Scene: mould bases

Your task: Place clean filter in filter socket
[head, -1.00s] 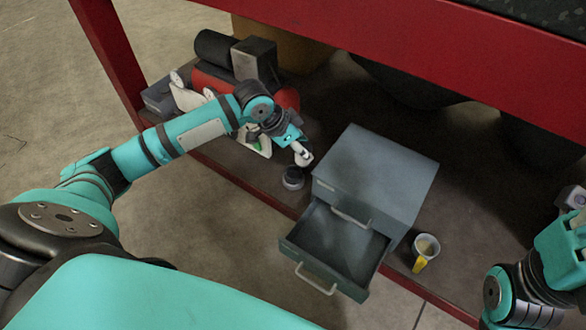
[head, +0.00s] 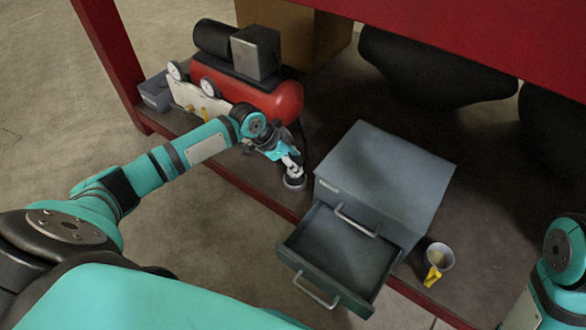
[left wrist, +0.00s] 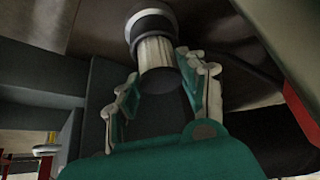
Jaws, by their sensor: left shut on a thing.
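A pale pleated filter (left wrist: 157,54) with dark end parts is between the fingers of my left gripper in the left wrist view (left wrist: 160,88). The gripper is shut on it. A round grey socket (head: 294,183) sits on the dark shelf, left of the grey cabinet. In the left wrist view the socket rim (left wrist: 149,20) lies at the far end of the filter. In the head view my left gripper (head: 291,164) is right above the socket. I cannot tell how deep the filter sits in it. My right gripper is out of view.
The grey cabinet (head: 390,175) has its drawer (head: 320,290) pulled open. A cup (head: 441,256) with yellow on it stands to its right. A red compressor (head: 287,100) with gauges stands behind my left arm. A red beam (head: 470,38) crosses overhead.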

